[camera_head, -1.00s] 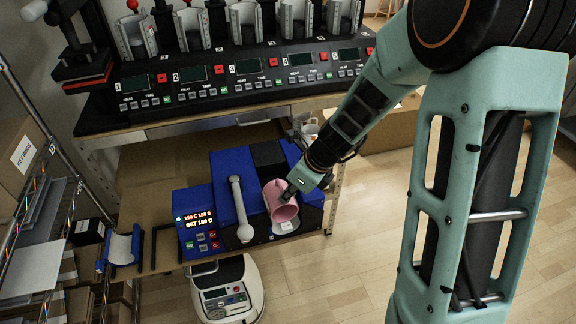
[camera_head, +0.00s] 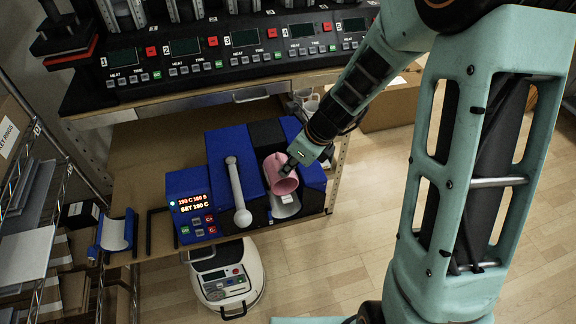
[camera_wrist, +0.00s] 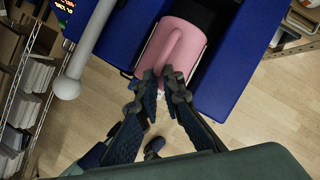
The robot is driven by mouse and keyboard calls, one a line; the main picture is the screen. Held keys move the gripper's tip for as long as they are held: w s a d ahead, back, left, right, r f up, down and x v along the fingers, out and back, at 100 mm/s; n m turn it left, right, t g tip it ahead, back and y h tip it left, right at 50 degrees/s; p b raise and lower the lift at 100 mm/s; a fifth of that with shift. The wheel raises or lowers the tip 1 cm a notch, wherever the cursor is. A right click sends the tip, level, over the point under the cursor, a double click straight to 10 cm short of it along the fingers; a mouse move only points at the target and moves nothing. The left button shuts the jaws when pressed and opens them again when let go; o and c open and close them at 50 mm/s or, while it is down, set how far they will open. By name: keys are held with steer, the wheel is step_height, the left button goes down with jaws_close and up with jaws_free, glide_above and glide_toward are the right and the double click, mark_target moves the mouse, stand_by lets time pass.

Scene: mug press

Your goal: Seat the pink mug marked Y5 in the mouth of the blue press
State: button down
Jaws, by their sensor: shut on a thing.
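The pink mug (camera_head: 277,172) is at the mouth of the blue press (camera_head: 229,146), tilted with its open rim toward the front. My gripper (camera_head: 294,163) is shut on the mug's handle from the right side. In the wrist view the fingertips (camera_wrist: 163,77) meet at the handle, and the mug (camera_wrist: 184,42) lies between the press's blue walls (camera_wrist: 236,65). A pale curved cradle (camera_head: 285,206) shows below the mug in the head view. I cannot tell whether the mug touches it. The Y5 mark is not visible.
A grey lever with a round knob (camera_head: 242,218) stands close left of the mug. A blue control box (camera_head: 192,207) with a lit display is further left. A long multi-station press (camera_head: 215,62) stands behind. A white round device (camera_head: 226,284) is on the floor in front.

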mark_target(289, 191)
steer(key=shift+f+b, duration=4.85)
steer(key=shift+f, duration=0.7)
